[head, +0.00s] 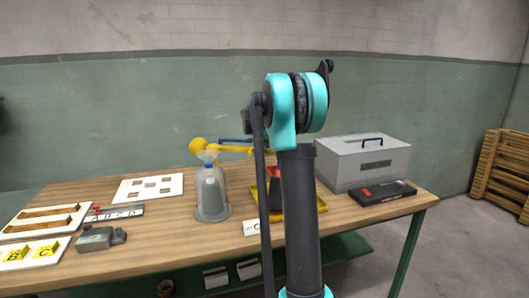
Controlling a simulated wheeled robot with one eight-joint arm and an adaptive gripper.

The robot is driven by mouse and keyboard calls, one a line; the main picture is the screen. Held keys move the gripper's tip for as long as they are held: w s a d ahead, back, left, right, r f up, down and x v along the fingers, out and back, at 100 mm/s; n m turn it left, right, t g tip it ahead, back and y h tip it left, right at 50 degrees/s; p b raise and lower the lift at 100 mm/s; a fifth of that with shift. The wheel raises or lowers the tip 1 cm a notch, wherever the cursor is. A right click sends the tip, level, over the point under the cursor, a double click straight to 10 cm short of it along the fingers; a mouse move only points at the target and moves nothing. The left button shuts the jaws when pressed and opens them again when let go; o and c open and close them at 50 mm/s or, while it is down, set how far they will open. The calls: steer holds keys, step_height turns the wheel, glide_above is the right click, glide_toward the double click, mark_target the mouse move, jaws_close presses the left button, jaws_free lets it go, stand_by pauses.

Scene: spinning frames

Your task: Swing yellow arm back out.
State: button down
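The yellow arm (236,149) is a thin bar at the middle of the head view. It runs roughly level, and its right end goes behind my own arm. A yellow ball (198,145) sits at its left end, above or beside the top of a clear dome (212,196) with a grey body inside. I cannot tell whether the ball touches the dome. A blue bar (231,140) lies just above the yellow one. The pivot of these bars is hidden behind my arm. My gripper does not show in this view.
A yellow tray (301,204) stands partly behind my arm on the wooden bench (165,225). A grey box (362,160) and a black case (383,192) are right. A white board (148,188), a grey block (98,238) and yellow letter blocks (45,251) are left. The front middle is mostly clear.

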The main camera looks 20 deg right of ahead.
steer(key=w, duration=0.1)
steer(key=w+d, duration=0.2)
steer(key=w, duration=0.1)
steer(key=shift+w+r, duration=0.1)
steer(key=shift+w, duration=0.25)
steer(key=shift+d, duration=0.1)
